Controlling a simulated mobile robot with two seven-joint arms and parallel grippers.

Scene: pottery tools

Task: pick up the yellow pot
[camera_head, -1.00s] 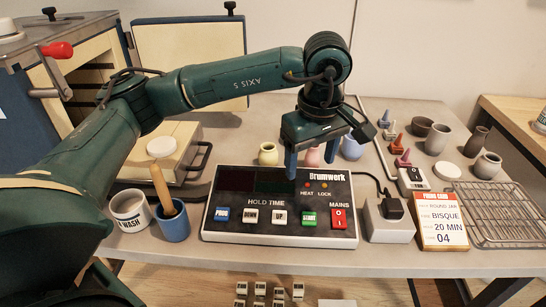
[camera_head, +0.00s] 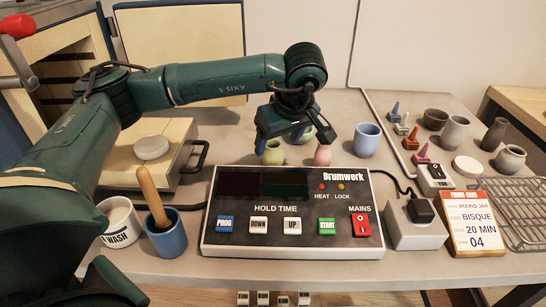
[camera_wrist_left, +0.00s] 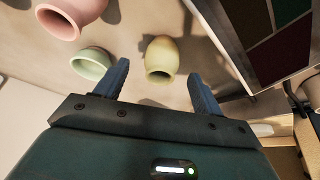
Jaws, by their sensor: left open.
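The small yellow pot (camera_head: 273,153) stands upright behind the control box, at its back left. In the left wrist view the yellow pot (camera_wrist_left: 161,60) lies ahead, in line with the space between the fingers. My left gripper (camera_head: 292,138) is just above and behind the pot in the head view, pointing down. In the wrist view my left gripper (camera_wrist_left: 158,72) is open, with nothing held. Whether a finger touches the pot cannot be told. My right gripper is out of view.
A pink vase (camera_head: 322,155), a pale green bowl (camera_wrist_left: 92,63) and a blue cup (camera_head: 367,140) stand close by. The control box (camera_head: 292,210) is in front. Colored cones and brown pots are on the right.

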